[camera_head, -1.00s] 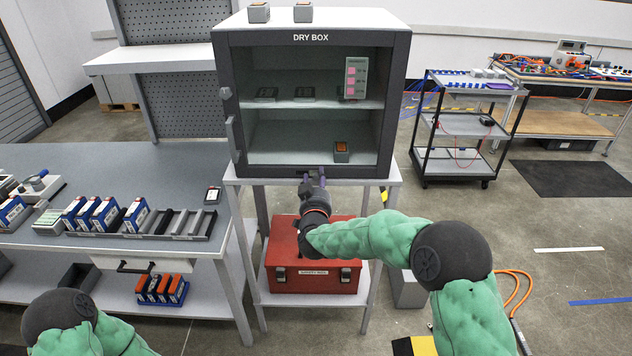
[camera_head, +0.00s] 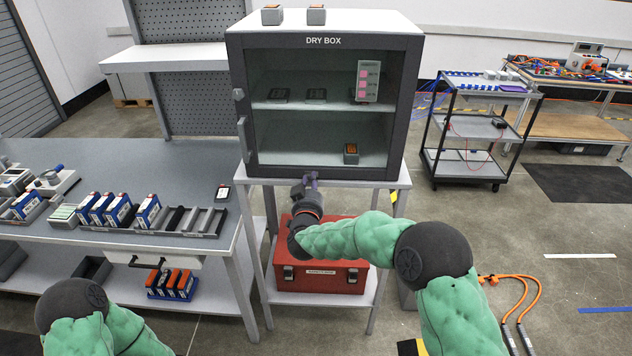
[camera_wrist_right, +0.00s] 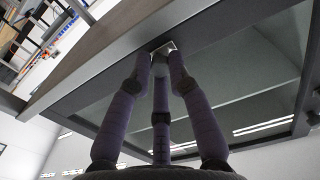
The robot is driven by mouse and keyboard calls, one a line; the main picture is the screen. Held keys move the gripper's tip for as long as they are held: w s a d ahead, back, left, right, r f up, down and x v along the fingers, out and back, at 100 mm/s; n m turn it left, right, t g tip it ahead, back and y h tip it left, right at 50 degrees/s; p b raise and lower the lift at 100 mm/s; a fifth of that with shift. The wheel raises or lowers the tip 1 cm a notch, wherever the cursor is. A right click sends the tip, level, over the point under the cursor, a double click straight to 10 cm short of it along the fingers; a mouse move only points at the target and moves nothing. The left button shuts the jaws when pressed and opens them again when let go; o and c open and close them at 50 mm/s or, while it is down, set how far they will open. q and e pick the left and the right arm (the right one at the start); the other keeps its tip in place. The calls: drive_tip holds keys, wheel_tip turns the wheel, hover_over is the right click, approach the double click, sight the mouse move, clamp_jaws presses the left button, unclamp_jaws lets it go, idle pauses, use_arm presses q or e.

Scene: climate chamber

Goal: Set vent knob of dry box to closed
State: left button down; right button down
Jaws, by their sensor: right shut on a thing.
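The dry box (camera_head: 414,100) is a dark-framed cabinet on a white stand, with a window front showing its shelves. My right gripper (camera_head: 311,178) is at the middle of its lower front edge. In the right wrist view the purple fingers of my right gripper (camera_wrist_right: 162,62) converge on a small pale knob (camera_wrist_right: 170,46) on the box's frame and are shut on it. The fingers cover most of the knob, so its setting cannot be read. In the head view the knob is hidden behind the gripper. My left gripper is out of view; only part of that arm shows at lower left.
A red tool box (camera_head: 322,277) sits on the stand's lower shelf, below my right forearm. A grey workbench (camera_head: 120,165) with battery-like modules is at left. A dark cart (camera_head: 470,168) stands at right. Two small blocks sit on the dry box.

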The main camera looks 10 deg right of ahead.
drive_tip(key=c, duration=1.1)
unclamp_jaws()
drive_tip(key=shift+w+a+r, duration=0.1)
drive_tip(key=shift+a+r, duration=0.1)
drive_tip(key=shift+r, duration=0.1)
drive_tip(key=shift+f, duration=0.1)
drive_tip(key=shift+f, duration=0.1)
drive_tip(key=v, duration=1.2)
